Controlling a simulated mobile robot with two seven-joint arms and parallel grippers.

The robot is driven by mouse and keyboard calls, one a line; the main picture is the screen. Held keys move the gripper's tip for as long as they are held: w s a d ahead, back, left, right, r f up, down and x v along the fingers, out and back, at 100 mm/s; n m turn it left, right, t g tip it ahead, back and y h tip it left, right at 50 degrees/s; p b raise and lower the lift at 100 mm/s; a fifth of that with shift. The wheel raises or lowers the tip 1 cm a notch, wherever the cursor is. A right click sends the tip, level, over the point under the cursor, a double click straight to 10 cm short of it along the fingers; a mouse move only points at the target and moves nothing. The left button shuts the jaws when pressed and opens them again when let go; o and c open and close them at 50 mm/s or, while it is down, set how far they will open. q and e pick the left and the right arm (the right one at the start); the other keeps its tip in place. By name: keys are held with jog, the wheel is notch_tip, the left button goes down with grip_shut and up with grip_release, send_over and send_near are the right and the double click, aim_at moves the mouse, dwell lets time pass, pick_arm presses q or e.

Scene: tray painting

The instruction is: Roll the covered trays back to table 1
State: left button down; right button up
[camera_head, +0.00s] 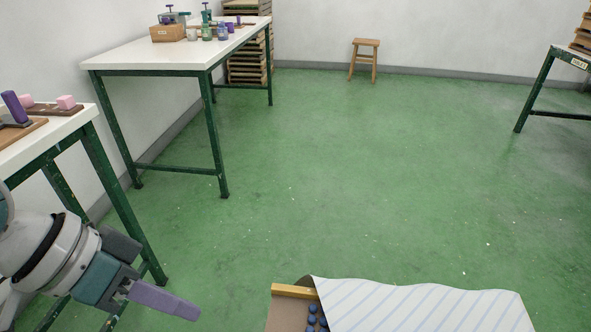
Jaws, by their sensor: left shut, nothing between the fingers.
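My left gripper (190,308) is shut and empty, low at the left, above the green floor. A tray (290,291) with a yellow wooden edge shows at the bottom of the view, to the right of my left gripper and apart from it. A white cloth with blue stripes (430,306) covers most of it. Several dark blue round pieces (313,320) show at its uncovered left end. Its lower part is cut off by the frame, so I cannot see what it stands on. A table with a small label (552,75) is partly visible at the far right; the label is too small to read surely. My right gripper is not in view.
A long white table (140,58) along the left wall holds jars, a wooden box and clamps. A nearer table (84,120) at the left edge bears pink and purple blocks. A wooden stool (364,58) stands by the back wall. The middle floor (370,170) is clear.

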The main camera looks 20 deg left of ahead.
pick_arm(q)
jog(key=w+a+f+n+t+b, duration=0.1)
jog(key=w+a+f+n+b, duration=0.2)
jog(key=f+b, duration=0.6)
jog(key=w+a+f+t+b, duration=0.1)
jog(key=w+a+f+b, duration=0.2)
jog(key=a+f+b, duration=0.5)
pick_arm(e)
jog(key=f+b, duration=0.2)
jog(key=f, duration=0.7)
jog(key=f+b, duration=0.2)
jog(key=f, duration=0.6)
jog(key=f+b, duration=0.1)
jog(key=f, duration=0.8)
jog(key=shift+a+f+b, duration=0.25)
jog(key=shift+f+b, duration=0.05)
jog(key=shift+b, duration=0.1)
pick_arm(q)
jog(key=w+d+f, duration=0.5)
jog(key=d+f, duration=0.4)
jog(key=d, duration=0.1)
jog(key=shift+w+f, duration=0.15)
jog(key=shift+w, duration=0.2)
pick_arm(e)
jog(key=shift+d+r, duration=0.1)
